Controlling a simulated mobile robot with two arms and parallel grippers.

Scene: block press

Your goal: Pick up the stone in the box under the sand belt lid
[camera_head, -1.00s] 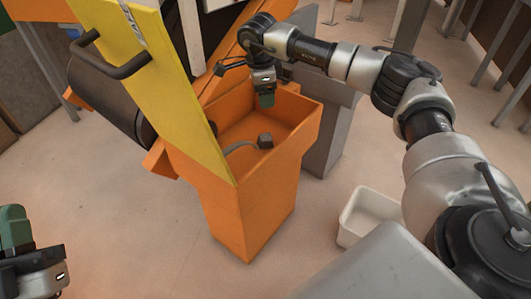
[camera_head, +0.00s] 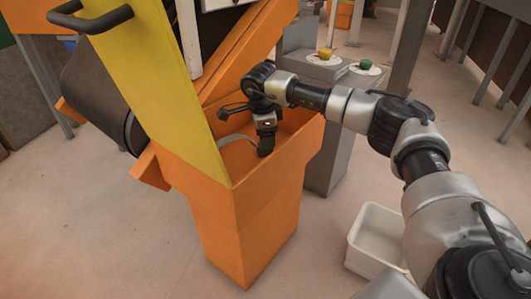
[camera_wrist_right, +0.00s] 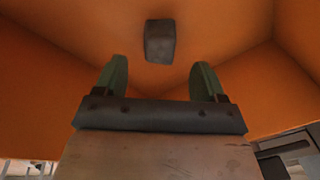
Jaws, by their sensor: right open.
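The stone (camera_wrist_right: 160,41) is a small dark grey block against the orange floor of the box in the right wrist view. It lies beyond the fingertips, between their lines and apart from them. In the head view my right gripper hides it. The orange box (camera_head: 252,215) stands open on top, below the yellow sand belt lid (camera_head: 160,80), which is tilted up. My right gripper (camera_head: 266,150) points down inside the box; its open, empty green fingers show in the wrist view (camera_wrist_right: 160,75). My left gripper is not in view.
A pale curved strip (camera_head: 236,138) lies in the box beside my gripper. The box walls surround it closely. A black handle (camera_head: 92,20) sticks out of the lid. A white bin (camera_head: 375,238) stands on the floor at right.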

